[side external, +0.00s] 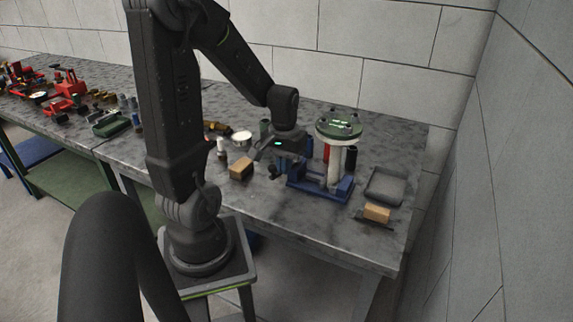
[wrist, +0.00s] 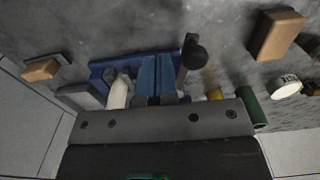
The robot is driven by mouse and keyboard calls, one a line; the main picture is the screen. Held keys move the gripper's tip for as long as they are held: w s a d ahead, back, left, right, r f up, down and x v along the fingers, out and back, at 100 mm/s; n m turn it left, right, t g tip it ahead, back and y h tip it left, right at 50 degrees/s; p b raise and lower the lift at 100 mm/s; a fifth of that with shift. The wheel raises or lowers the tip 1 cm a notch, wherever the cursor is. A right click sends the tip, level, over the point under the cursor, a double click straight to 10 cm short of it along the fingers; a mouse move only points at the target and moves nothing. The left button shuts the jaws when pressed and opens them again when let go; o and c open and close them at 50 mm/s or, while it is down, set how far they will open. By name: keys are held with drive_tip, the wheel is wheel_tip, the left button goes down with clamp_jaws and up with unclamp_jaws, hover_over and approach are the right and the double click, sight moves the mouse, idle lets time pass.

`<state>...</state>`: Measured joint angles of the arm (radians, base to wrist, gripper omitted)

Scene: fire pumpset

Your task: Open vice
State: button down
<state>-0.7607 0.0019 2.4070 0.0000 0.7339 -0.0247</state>
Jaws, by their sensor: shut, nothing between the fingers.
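The blue vice (side external: 340,190) stands on the grey stone-topped table, right of my gripper (side external: 279,161). In the wrist view the vice (wrist: 100,69) lies beyond my gripper's grey bar, with a dark handle and round black knob (wrist: 196,57) at its right end. A white column with a green round top (side external: 340,130) stands at the vice; the white part shows in the wrist view (wrist: 118,93). I cannot tell whether the jaws clamp it. My gripper is shut and empty, low by the vice's left end. Its fingertips are partly hidden; contact with the handle is unclear.
A tan block (side external: 241,168) and a white round part (side external: 242,138) lie left of my gripper. A grey tray (side external: 385,186) and another tan block (side external: 377,213) lie right of the vice. Dark and red cylinders stand behind it. The table's front strip is clear.

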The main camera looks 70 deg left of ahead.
drive_tip(key=shift+f, duration=0.65)
drive_tip(key=shift+f, duration=0.35)
drive_tip(key=shift+f, duration=0.3)
drive_tip(key=shift+f, duration=0.1)
